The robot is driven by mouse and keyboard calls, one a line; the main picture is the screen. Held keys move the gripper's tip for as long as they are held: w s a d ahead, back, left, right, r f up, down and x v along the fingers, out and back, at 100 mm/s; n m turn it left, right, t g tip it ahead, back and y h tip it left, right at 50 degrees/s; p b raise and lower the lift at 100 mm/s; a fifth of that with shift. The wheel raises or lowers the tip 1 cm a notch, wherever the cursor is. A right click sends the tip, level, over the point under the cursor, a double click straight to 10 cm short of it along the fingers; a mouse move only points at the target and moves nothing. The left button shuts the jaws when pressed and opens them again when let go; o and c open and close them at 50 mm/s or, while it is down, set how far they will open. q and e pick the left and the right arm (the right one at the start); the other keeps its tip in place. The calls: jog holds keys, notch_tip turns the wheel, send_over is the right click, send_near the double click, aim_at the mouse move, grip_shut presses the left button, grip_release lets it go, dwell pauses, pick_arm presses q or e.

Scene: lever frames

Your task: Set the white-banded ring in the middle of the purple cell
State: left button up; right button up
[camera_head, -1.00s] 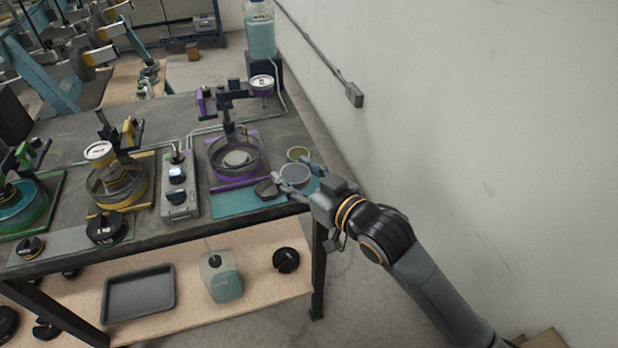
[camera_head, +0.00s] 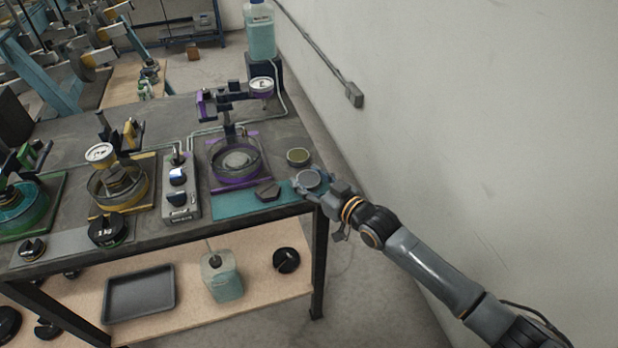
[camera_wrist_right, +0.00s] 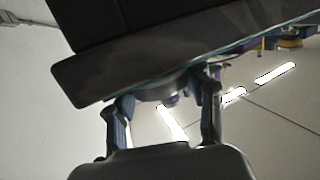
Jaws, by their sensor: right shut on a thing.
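My right gripper (camera_head: 306,183) is shut on a pale grey ring (camera_head: 309,179) at the front right corner of the bench, by the teal mat (camera_head: 232,204). I cannot make out a white band on it. The right wrist view shows the ring (camera_wrist_right: 163,91) between the two fingers (camera_wrist_right: 165,112), close to the bench edge (camera_wrist_right: 90,85). A second ring with an olive inside (camera_head: 299,156) stands just behind. The purple cell (camera_head: 236,182), a round clear-walled dish on a purple-edged base, is to the left of the gripper. My left gripper is out of view.
A dark hexagonal piece (camera_head: 267,190) lies on the mat between ring and cell. A purple-and-dark arm with a gauge (camera_head: 261,86) overhangs behind the cell. A grey switch box (camera_head: 180,190) stands left of it. The wall is at the right.

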jog(key=shift+f, duration=0.15)
jog(key=o, duration=1.3)
jog(key=b+v, duration=0.2)
jog(key=v, duration=1.2)
jog(key=shift+a, duration=0.15)
